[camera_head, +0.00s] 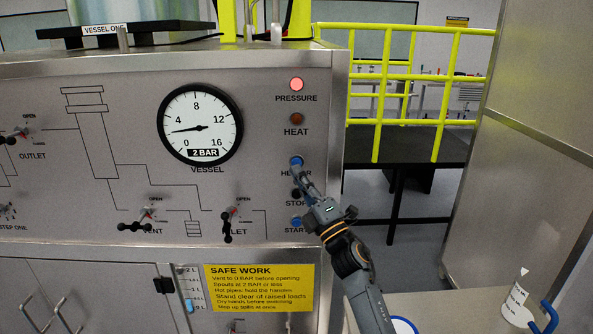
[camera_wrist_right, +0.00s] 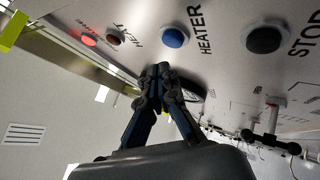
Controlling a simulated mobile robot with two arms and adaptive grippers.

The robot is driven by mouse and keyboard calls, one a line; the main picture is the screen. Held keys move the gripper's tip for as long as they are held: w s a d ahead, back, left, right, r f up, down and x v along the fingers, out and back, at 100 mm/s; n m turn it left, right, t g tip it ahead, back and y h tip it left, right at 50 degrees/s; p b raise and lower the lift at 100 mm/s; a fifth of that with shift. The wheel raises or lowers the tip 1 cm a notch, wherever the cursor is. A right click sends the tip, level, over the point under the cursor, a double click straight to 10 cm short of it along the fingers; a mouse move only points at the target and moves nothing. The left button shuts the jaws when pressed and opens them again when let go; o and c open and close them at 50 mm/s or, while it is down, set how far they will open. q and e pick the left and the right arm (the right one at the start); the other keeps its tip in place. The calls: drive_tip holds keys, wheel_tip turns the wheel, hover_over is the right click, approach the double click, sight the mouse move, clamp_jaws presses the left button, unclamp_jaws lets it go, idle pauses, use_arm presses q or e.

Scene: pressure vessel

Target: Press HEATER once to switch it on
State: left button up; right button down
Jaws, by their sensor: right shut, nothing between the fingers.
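The blue HEATER button (camera_head: 296,160) sits on the grey panel under the HEAT lamp. Its label is partly hidden by my right gripper in the head view. My right gripper (camera_head: 301,173) is shut and empty, its fingertips at the lower edge of the button. In the right wrist view the whole HEATER button (camera_wrist_right: 175,38) shows, with the shut fingertips (camera_wrist_right: 162,70) just below it in the picture. I cannot tell whether they touch the panel. The HEAT lamp (camera_head: 296,119) is dull, dark red-brown. My left gripper is out of view.
Below HEATER are the black STOP button (camera_head: 296,193) and the blue START button (camera_head: 296,222). The PRESSURE lamp (camera_head: 296,84) glows red. A round gauge (camera_head: 200,125) reads low. Valve handles (camera_head: 231,226) stick out lower left. A yellow railing (camera_head: 400,80) stands right of the panel.

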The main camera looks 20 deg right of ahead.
drive_tip(key=shift+w+d, duration=0.25)
drive_tip(key=shift+w, duration=0.35)
drive_tip(key=shift+b, duration=0.3)
idle(0.8)
drive_tip(key=shift+w+d, duration=0.1)
drive_tip(key=shift+w, duration=0.3)
drive_tip(key=shift+w+d+b, duration=0.1)
drive_tip(key=shift+w+b, duration=0.3)
drive_tip(key=shift+b, duration=0.3)
drive_tip(key=shift+s+r, duration=0.1)
idle(0.5)
drive_tip(key=shift+s+a+p, duration=0.2)
drive_tip(key=shift+s+p, duration=0.25)
drive_tip(key=shift+s, duration=0.3)
